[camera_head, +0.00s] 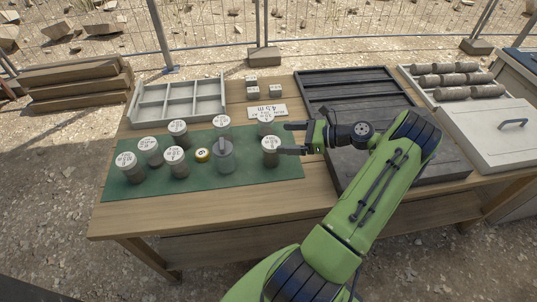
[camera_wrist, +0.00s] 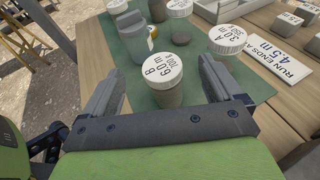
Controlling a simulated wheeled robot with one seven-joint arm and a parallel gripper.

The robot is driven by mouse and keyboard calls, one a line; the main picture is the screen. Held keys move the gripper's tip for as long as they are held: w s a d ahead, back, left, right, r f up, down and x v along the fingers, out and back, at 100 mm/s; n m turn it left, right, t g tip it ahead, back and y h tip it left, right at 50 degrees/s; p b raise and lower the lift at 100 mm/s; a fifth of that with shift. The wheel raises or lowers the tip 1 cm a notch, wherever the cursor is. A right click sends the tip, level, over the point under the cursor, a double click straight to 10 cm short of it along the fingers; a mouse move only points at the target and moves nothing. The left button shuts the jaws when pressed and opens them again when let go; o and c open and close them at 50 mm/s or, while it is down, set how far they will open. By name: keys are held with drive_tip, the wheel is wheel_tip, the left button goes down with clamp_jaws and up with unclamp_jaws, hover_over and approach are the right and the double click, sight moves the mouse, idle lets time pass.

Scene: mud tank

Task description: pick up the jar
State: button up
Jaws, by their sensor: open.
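Several grey jars with white lettered lids stand upright on a green mat (camera_head: 250,178). My gripper is open and empty. Another jar (camera_wrist: 227,40), reading "3.0 A", stands to its right in the wrist view. A grey translucent container with a raised top (camera_head: 224,158) stands left of the nearest jar.
A small yellow-sided round item (camera_head: 202,155) lies among the jars. A divided tray (camera_head: 180,101) is at back left. A black tray (camera_head: 345,76) lies right. The mat's front is clear.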

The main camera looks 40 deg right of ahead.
sight(266, 144)
drive_tip(key=w+a+f+b, duration=0.1)
drive_tip(key=w, duration=0.1)
drive_tip(key=w+a+f, duration=0.1)
drive_tip(key=w+f, duration=0.1)
drive_tip(key=w+a+f+b, duration=0.1)
drive_tip(key=w+a+f, duration=0.1)
drive_tip(key=shift+w+f+b, duration=0.1)
drive_tip(key=shift+f+b, duration=0.05)
drive_tip(key=shift+b, duration=0.15)
drive_tip(key=shift+c, duration=0.3)
drive_tip(key=c, duration=1.6)
